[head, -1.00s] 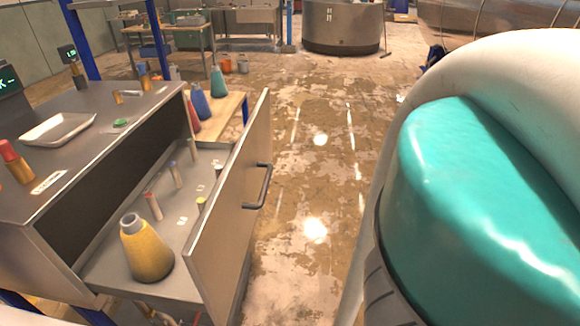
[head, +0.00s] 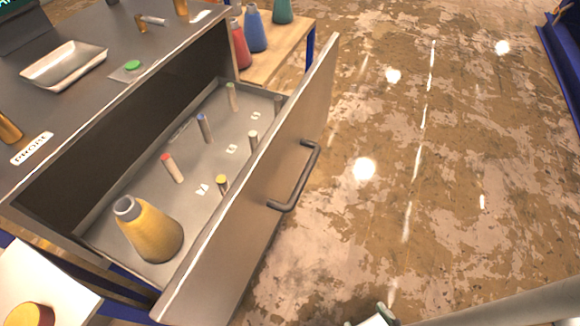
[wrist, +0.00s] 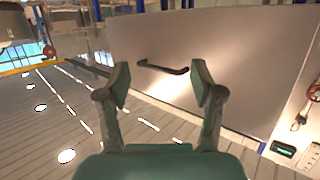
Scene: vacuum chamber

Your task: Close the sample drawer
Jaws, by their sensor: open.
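The sample drawer (head: 262,218) is pulled out from the grey cabinet, with its front panel and dark bar handle (head: 296,178) facing right. Inside it stand a yellow flask (head: 148,232) and several small capped vials. In the wrist view, the drawer's front panel (wrist: 255,60) fills the right half, and its handle (wrist: 162,68) shows between the fingers. My gripper (wrist: 160,85) is open and empty, facing the panel and apart from it. In the head view only a small part of my gripper shows at the bottom edge.
A metal tray (head: 64,64) and a green button (head: 132,66) are on the cabinet top. A wooden table (head: 290,50) with red, blue and green flasks stands behind the drawer. The worn floor right of the drawer is clear.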

